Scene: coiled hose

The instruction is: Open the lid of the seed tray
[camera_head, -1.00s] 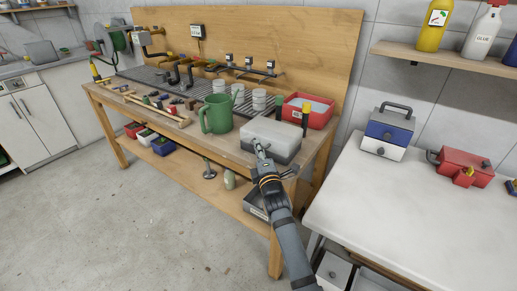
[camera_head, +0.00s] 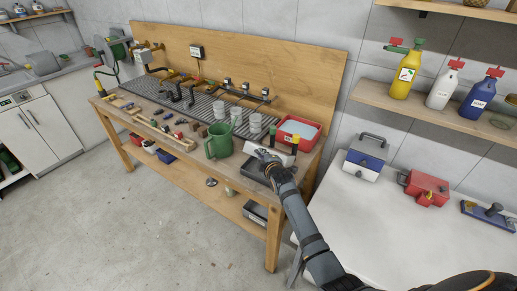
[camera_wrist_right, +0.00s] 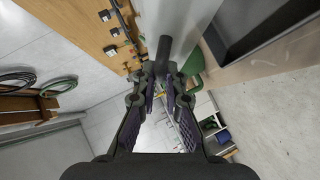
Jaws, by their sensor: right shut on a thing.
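The seed tray (camera_head: 252,171) stands on the wooden bench, right of the green watering can (camera_head: 218,141). Its pale lid (camera_head: 262,153) is raised off the dark tray and tilted up. My right gripper (camera_head: 270,163) is at the lid. In the right wrist view, my right gripper (camera_wrist_right: 163,75) is shut on the lid's dark handle (camera_wrist_right: 164,48); the pale lid (camera_wrist_right: 180,22) lies behind it, and the open dark tray (camera_wrist_right: 235,25) shows at upper right. The tray's inside is mostly hidden in the head view. My left gripper is not in view.
A red bin (camera_head: 300,130) and upright bottles stand just behind the tray.

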